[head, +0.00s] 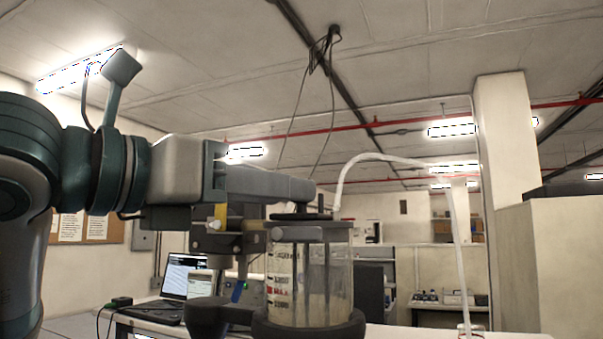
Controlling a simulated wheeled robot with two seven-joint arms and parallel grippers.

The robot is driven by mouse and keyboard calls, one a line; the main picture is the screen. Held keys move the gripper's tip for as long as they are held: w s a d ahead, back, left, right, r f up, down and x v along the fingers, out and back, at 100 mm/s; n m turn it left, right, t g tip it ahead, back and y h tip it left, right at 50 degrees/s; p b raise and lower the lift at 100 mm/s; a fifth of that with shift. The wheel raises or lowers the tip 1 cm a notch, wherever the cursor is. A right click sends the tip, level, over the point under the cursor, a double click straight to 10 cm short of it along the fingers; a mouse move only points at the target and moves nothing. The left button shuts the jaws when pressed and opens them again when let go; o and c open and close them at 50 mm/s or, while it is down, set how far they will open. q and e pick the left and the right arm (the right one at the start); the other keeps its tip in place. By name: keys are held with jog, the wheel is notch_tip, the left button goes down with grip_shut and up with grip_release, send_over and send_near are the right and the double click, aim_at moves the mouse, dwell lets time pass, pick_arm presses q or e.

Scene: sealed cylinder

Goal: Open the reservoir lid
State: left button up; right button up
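The reservoir is a clear upright cylinder (312,285) with markings on its side, in the lower middle of the head view. It sits in a dark ring-shaped holder (310,332). Its dark, flat lid (305,217) lies on top. My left gripper (302,190) comes in level from the left, with its fingertips just above or at the lid. The fingers are seen side-on and overlap, so their gap is hidden. I cannot tell whether they touch the lid. My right gripper is not in view.
A white tube (385,158) arches from beside the lid to the right and down to a small glass vessel (471,331). A bracket (230,240) stands left of the cylinder. A laptop (183,280) is behind at left. A pillar (508,150) stands at right.

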aim_at(302, 207)
pick_arm(q)
jog(key=shift+p+x, duration=0.85)
jog(key=shift+x, duration=1.45)
grip_shut()
